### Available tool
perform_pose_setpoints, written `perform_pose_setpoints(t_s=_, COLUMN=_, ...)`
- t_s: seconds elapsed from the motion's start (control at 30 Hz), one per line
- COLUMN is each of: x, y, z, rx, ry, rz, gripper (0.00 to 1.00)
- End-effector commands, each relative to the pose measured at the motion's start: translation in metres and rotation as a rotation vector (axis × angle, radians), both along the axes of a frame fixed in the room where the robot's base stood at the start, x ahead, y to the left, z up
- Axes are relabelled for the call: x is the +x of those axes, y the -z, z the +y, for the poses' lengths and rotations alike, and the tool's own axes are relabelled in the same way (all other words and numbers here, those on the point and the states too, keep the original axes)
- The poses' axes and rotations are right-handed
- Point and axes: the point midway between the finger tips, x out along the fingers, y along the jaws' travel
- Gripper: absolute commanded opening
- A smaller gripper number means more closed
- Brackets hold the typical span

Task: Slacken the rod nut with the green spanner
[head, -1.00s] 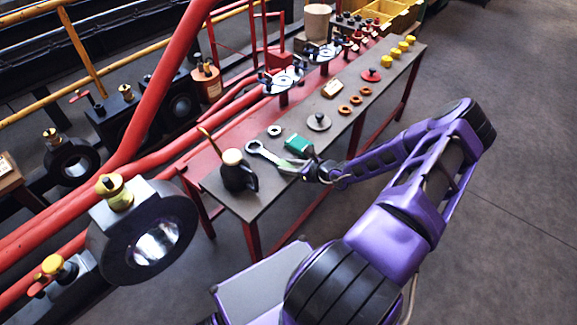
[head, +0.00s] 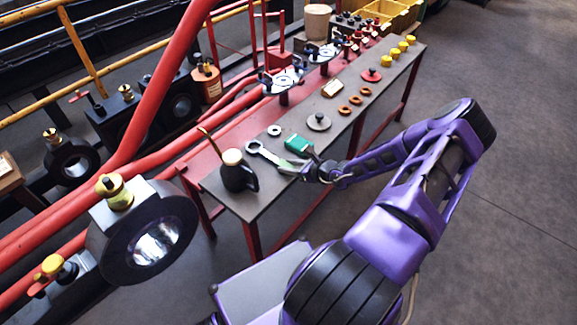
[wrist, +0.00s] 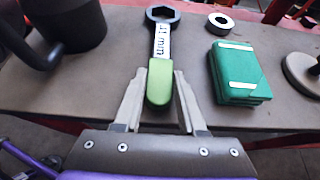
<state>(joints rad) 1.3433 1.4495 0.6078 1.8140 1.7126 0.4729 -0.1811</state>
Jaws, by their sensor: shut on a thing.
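The green spanner (head: 268,154) lies on the bench top, its dark ring end pointing to the back left. In the wrist view its metal shank (wrist: 162,42) bears a size mark in mm, and its green handle (wrist: 160,88) points towards me. My gripper (head: 298,169) is low at the bench's near edge. The spanner appears to rest on the bench still. I cannot tell which part is the rod nut; a large dark rod end (head: 178,232) with a brass fitting (head: 115,192) is at left.
A black oil can (head: 237,178) stands left of the spanner. A green box or book (head: 299,145), a small metal ring (head: 274,130) and a grey lidded disc (head: 319,122) lie close by. Red rods (head: 130,125) run along the bench's far side. Floor at right is clear.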

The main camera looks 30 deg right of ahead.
Motion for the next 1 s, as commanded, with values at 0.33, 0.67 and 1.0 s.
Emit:
perform_pose_setpoints(t_s=0.33, x=0.001, y=-0.014, z=0.000, rx=0.000, ry=-0.001, rz=-0.004, gripper=0.00)
perform_pose_setpoints(t_s=0.67, x=0.001, y=-0.046, z=0.000, rx=-0.002, ry=-0.001, rz=-0.005, gripper=0.00)
perform_pose_setpoints(t_s=1.0, x=0.001, y=-0.062, z=0.000, rx=0.000, ry=0.000, rz=-0.004, gripper=0.00)
